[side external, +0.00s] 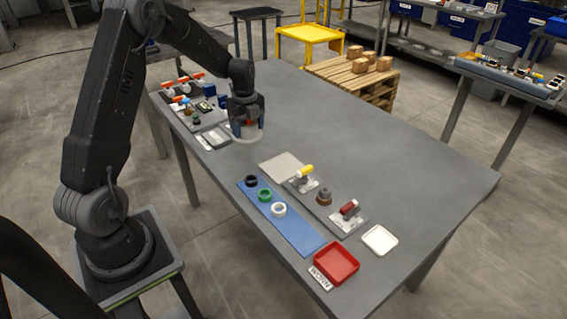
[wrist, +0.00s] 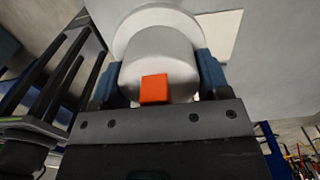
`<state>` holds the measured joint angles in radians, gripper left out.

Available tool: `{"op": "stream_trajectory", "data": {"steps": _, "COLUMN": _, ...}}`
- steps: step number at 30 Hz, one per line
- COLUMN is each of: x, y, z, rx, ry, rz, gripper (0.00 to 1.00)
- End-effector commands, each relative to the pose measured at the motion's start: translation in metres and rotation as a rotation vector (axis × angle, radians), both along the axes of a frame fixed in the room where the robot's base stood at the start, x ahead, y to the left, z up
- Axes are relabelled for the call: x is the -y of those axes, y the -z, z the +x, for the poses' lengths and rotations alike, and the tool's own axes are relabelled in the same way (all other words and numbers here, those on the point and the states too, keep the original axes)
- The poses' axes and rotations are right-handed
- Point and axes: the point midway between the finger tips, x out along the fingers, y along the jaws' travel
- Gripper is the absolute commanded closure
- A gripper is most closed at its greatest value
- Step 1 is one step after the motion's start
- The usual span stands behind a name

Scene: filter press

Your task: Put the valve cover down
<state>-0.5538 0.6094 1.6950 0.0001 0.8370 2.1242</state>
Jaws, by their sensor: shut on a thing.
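The valve cover is a pale grey-white cylinder with a wider round flange. It fills the top middle of the wrist view (wrist: 155,47), and its lower rim shows in the side external view (side external: 247,136). An orange-red block (wrist: 154,89) shows in front of its near end. My gripper (side external: 247,124) is shut on the valve cover, with blue fingers on either side of it, as the wrist view also shows (wrist: 158,76). The flange is at or just above the grey table (side external: 400,165); I cannot tell whether it touches.
A grey board with orange-handled parts (side external: 192,95) lies left of my gripper. A light grey plate (side external: 282,167), a blue mat with rings (side external: 302,236), a grey board with valve parts (side external: 344,227), a red tray (side external: 336,264) and a white plate (side external: 380,240) lie nearer. The table's right half is clear.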

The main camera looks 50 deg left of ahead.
Motion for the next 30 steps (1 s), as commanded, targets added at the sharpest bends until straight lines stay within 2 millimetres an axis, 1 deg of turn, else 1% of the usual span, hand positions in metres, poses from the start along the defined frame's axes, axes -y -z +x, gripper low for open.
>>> {"op": "stream_trajectory", "data": {"steps": 9, "x": 0.050, "y": 0.042, "z": 0.049, "rx": -0.002, "ry": 0.006, "rz": -0.001, "gripper": 0.56}}
{"op": "stream_trajectory", "data": {"steps": 12, "x": 0.063, "y": 0.053, "z": 0.062, "rx": -0.001, "ry": 0.005, "rz": -0.001, "gripper": 0.56}}
{"op": "stream_trajectory", "data": {"steps": 15, "x": 0.071, "y": 0.060, "z": 0.071, "rx": 0.000, "ry": 0.003, "rz": 0.000, "gripper": 0.56}}
{"op": "stream_trajectory", "data": {"steps": 18, "x": 0.075, "y": 0.064, "z": 0.075, "rx": 0.000, "ry": 0.002, "rz": 0.000, "gripper": 0.56}}
{"op": "stream_trajectory", "data": {"steps": 22, "x": 0.076, "y": 0.071, "z": 0.076, "rx": -0.001, "ry": 0.000, "rz": -0.001, "gripper": 0.56}}
{"op": "stream_trajectory", "data": {"steps": 27, "x": 0.076, "y": 0.095, "z": 0.076, "rx": -0.002, "ry": 0.000, "rz": -0.001, "gripper": 0.56}}
{"op": "stream_trajectory", "data": {"steps": 30, "x": 0.076, "y": 0.104, "z": 0.076, "rx": 0.000, "ry": 0.000, "rz": 0.000, "gripper": 0.56}}
